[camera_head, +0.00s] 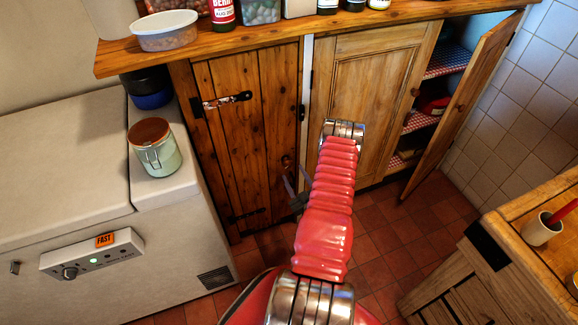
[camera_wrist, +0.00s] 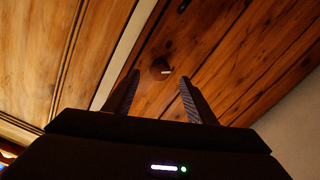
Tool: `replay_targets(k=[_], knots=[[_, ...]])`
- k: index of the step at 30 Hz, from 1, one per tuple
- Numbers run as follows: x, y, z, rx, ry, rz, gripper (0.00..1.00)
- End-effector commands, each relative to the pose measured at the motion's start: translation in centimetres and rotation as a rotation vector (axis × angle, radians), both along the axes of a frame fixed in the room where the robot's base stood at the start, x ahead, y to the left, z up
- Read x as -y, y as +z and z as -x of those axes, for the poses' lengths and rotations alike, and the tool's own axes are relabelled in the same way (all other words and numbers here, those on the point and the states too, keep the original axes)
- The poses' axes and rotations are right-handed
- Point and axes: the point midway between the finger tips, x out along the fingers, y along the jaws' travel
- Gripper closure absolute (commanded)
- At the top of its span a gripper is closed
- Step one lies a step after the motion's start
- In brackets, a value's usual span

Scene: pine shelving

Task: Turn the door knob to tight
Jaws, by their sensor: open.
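The round brown door knob (camera_wrist: 157,67) shows in the wrist view on a plank door (camera_wrist: 225,65), with a small pale mark on its right side. My gripper (camera_wrist: 159,77) is open, with one dark finger on each side below the knob and nothing between them. The fingertips look short of the knob; the exact gap is hard to tell. In the head view the knob (camera_head: 286,161) sits near the right edge of the dark, closed plank door (camera_head: 245,125), just above my gripper (camera_head: 295,178), which is partly hidden by my red arm.
A paler cupboard door (camera_head: 365,95) is to the right, and an open door (camera_head: 465,100) stands beyond it. A white chest (camera_head: 60,185) with a jar (camera_head: 155,150) stands left. A wooden counter (camera_head: 535,205) is at right. Tiled floor (camera_head: 385,245) is clear between.

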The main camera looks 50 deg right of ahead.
Motion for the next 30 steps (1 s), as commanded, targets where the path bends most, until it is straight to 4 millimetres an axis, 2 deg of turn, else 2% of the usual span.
replay_targets(k=[6,12,24,30], knots=[[1.7,0.1,-3.0,0.000,0.002,0.002,0.49],[2.9,0.0,-4.9,0.000,0.000,0.001,0.49],[3.2,0.0,-5.4,0.000,0.000,0.000,0.49],[3.2,0.0,-5.4,0.000,0.000,0.000,0.63]])
